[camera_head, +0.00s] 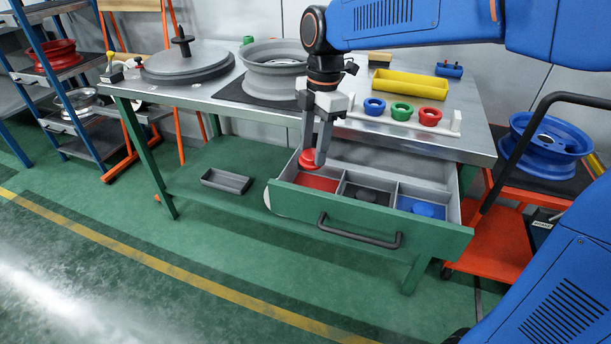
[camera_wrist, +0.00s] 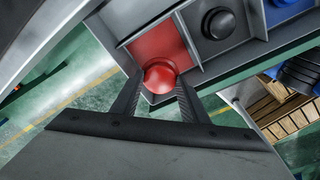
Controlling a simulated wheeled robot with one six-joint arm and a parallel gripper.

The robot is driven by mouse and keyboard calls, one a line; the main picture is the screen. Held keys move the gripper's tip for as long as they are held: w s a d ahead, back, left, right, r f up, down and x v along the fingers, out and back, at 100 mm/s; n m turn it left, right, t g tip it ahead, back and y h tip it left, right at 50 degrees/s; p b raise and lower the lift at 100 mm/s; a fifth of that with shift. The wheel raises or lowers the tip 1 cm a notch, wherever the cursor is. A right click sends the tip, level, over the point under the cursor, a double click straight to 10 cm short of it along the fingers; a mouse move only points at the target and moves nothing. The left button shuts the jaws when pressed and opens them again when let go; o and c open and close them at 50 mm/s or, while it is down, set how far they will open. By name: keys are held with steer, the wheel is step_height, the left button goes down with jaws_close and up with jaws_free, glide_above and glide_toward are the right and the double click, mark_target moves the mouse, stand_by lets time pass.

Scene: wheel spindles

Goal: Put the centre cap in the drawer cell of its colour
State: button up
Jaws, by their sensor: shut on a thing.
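The red centre cap (camera_head: 309,159) is held between the fingertips of my gripper (camera_head: 316,152), which is shut on it. The cap also shows in the wrist view (camera_wrist: 160,77) between my fingertips (camera_wrist: 160,92). The open drawer (camera_head: 385,225) below has three cells. The left cell has a red floor (camera_head: 316,181), the middle cell is dark with a black cap (camera_head: 366,195), and the right cell is blue with a blue cap (camera_head: 424,209). The held cap is above the red cell, near its left side. Whether it touches anything there I cannot tell.
A rack with blue, green and red rings (camera_head: 402,111) stands on the bench (camera_head: 200,93) behind the drawer. A grey wheel (camera_head: 275,60) and a yellow bin (camera_head: 410,85) are also on the bench. The drawer's dark handle (camera_head: 360,238) sticks out in front.

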step_height(320, 180, down, 9)
steer(key=shift+s, duration=0.1)
stand_by(0.4)
steer(key=o, duration=1)
steer(key=shift+f, duration=0.1)
steer(key=shift+o, duration=0.2)
steer(key=r, duration=0.8)
steer(key=d+r, duration=0.1)
steer(key=r, duration=0.3)
steer(key=shift+w+d+r, duration=0.1)
steer(key=shift+w, duration=0.3)
